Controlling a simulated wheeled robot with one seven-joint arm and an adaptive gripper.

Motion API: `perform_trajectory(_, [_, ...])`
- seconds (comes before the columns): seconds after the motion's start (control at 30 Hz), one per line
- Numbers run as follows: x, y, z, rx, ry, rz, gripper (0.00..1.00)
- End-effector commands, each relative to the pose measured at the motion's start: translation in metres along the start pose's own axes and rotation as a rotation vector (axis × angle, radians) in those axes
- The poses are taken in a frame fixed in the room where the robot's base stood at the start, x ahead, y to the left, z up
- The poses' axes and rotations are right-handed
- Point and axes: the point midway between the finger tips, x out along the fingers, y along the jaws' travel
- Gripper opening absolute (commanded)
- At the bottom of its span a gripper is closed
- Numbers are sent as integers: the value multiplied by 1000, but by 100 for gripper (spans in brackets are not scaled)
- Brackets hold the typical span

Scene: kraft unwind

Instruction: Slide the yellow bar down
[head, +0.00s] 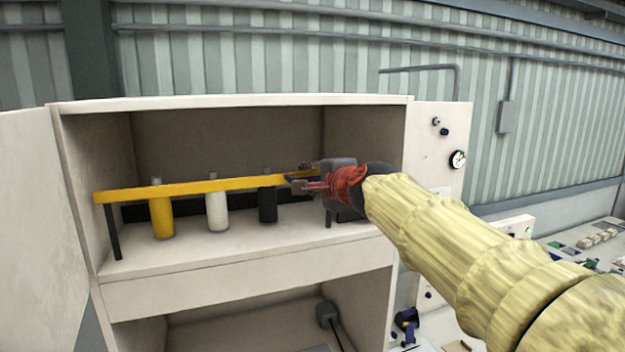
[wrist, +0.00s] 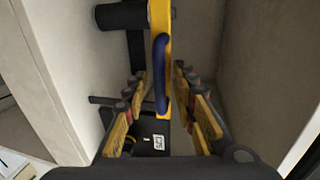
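The yellow bar (head: 205,187) runs across the front of an open cabinet, over the tops of a yellow bottle (head: 162,218), a white bottle (head: 217,212) and a black bottle (head: 268,205). In the wrist view the bar (wrist: 160,20) carries a blue handle (wrist: 161,75). My gripper (head: 303,181) is at the bar's right end, and its fingers hide part of that end in the head view. In the wrist view my gripper (wrist: 159,78) is open, with one finger on each side of the blue handle and visible gaps on both sides.
The cabinet's right wall (head: 362,140) stands close to my gripper. A dark leg (head: 113,232) supports the bar's left end. The cabinet's left door (head: 30,220) is swung open. A panel with a gauge (head: 457,159) is at the right.

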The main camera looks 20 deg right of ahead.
Motion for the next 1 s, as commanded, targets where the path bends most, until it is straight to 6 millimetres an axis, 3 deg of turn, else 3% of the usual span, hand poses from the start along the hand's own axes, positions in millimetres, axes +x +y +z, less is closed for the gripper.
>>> perform_trajectory(0.5, [0, 0, 0, 0, 0, 1, 0])
perform_trajectory(1.0, [0, 1, 0, 0, 0, 2, 0])
